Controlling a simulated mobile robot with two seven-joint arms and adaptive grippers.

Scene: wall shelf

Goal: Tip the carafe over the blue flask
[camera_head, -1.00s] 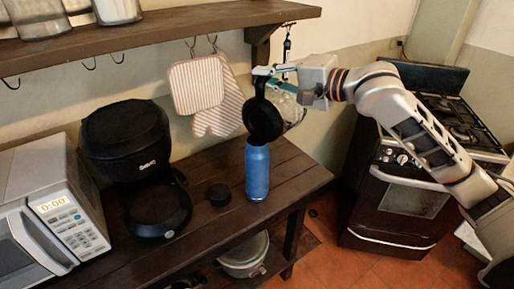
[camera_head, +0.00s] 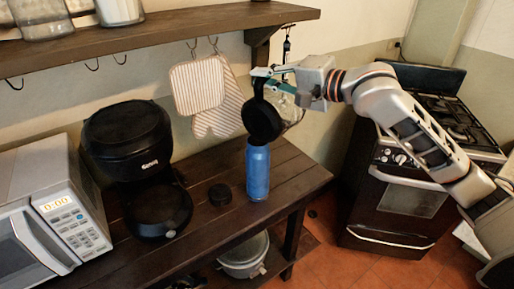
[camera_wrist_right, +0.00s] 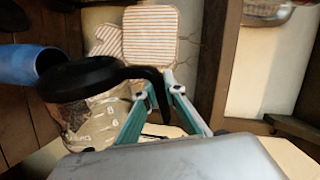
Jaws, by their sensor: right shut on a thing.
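The blue flask (camera_head: 257,172) stands upright near the right end of the dark wooden table. My right gripper (camera_head: 268,76) is shut on the handle of the carafe (camera_head: 262,121). The carafe has a black top and a clear glass body; it is tilted steeply, its black top facing the camera, right above the flask's mouth. In the right wrist view, the carafe's glass body (camera_wrist_right: 90,118) and black rim show beside the flask (camera_wrist_right: 36,64). I cannot tell whether anything flows out. My left gripper is not in view.
The black coffee maker (camera_head: 130,140) and the microwave (camera_head: 55,215) stand further left. A wall shelf (camera_head: 160,35) runs above, with mitts (camera_head: 197,88) hanging below it. A stove (camera_head: 405,190) stands at the right.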

